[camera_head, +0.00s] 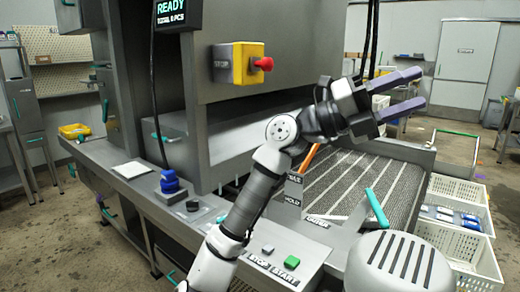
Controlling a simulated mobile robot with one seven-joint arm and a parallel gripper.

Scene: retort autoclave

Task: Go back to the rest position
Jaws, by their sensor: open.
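My gripper (408,92) is raised in the upper right of the view, above the ribbed conveyor bed (392,183) of the grey machine. Its two purple fingers point right and are apart, with nothing between them. My arm rises from the lower middle of the picture, passing in front of the machine's control ledge. No object is held. My arm hides part of the machine behind it.
A yellow box with a red stop button (265,64) sticks out from the machine. A green START button (292,262), a teal lever (376,208) and an orange handle (311,157) are near my arm. White crates (482,268) stand at right, with open floor beyond.

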